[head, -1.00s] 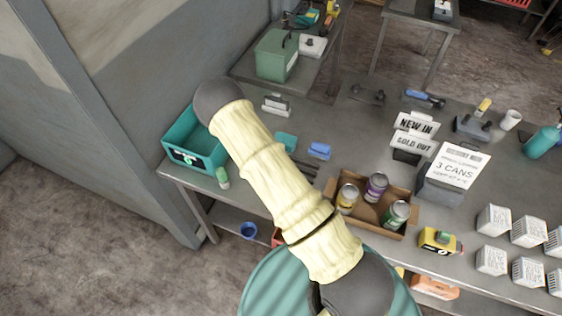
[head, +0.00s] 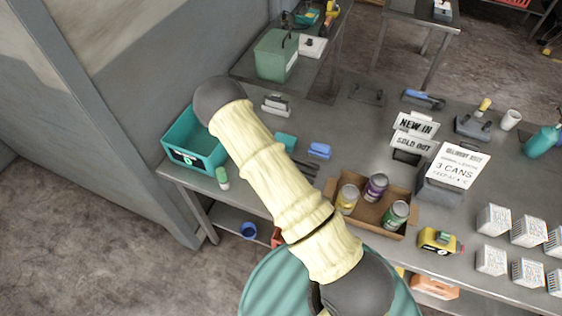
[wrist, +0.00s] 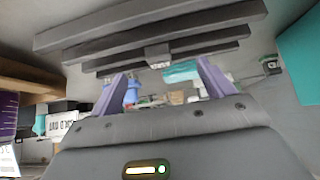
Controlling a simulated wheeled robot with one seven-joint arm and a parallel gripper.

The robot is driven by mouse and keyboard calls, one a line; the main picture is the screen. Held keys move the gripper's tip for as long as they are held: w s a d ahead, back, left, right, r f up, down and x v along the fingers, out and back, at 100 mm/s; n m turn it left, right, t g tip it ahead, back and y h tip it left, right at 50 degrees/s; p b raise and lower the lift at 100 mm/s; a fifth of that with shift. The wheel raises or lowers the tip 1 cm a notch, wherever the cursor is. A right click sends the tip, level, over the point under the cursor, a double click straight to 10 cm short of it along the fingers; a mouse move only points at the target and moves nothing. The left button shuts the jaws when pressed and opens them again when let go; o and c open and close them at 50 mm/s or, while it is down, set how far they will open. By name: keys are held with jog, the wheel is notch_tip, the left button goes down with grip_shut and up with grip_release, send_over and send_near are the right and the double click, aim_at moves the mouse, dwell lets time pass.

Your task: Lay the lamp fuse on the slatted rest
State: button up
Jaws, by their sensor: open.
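The slatted rest (wrist: 150,25) shows as several parallel grey bars across the top of the wrist view. In the head view a few dark slats (head: 304,168) show beside my arm, which hides the rest of them. A small grey block with a pale lettered face (wrist: 157,57) is at the slats, between my fingertips in the picture. It may be the lamp fuse, but I cannot be sure, nor tell whether it touches the bars. My gripper (wrist: 161,72) is open, its two purple fingers apart with a gap between them. My arm hides it in the head view.
A teal bin (head: 190,145) stands at the table's left end. A blue block (head: 319,150) lies right of the slats. A cardboard tray (head: 372,213) with cans, sign stands (head: 448,178) and white cartons (head: 493,220) fill the right side. Bare tabletop (head: 345,125) shows behind the blue block.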

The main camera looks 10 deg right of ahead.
jog(key=shift+p+v, duration=0.45)
jog(key=shift+v, duration=0.55)
jog(key=p+v, duration=0.3)
jog(key=v, duration=0.3)
jog(key=shift+w+d+r+p, duration=0.25)
jog(key=shift+r+p, duration=0.1)
jog(key=shift+r, duration=0.2)
jog(key=shift+a, duration=0.1)
